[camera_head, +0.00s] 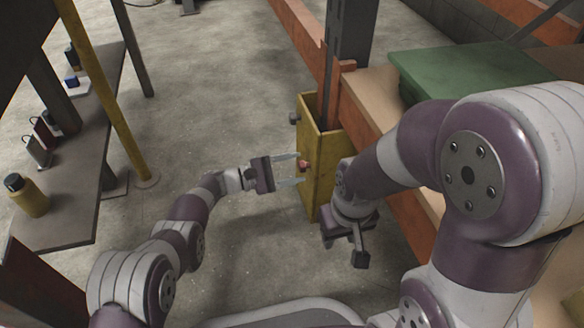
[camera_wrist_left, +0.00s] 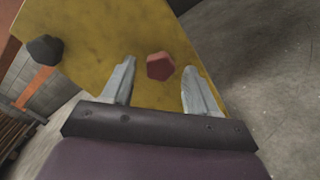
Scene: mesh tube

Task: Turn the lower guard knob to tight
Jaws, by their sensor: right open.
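A yellow guard (camera_head: 316,180) stands around the foot of a rack upright. A red knob (camera_head: 303,165) is on its face, below a dark knob (camera_head: 294,118) in the head view. My left gripper (camera_head: 288,169) is open, its fingers pointing at the guard with the red knob between the tips. In the left wrist view the red knob (camera_wrist_left: 160,66) lies between and just beyond the open fingers, apparently untouched. The dark knob (camera_wrist_left: 45,50) is at the upper left there. My right gripper (camera_head: 344,249) is open and empty, pointing down beside the guard.
A grey bench (camera_head: 75,190) on the left holds a yellow bottle (camera_head: 26,195) and small items. A yellow post (camera_head: 105,90) stands beside it. A green box (camera_head: 470,75) lies on the rack shelf at right. Concrete floor is open between bench and guard.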

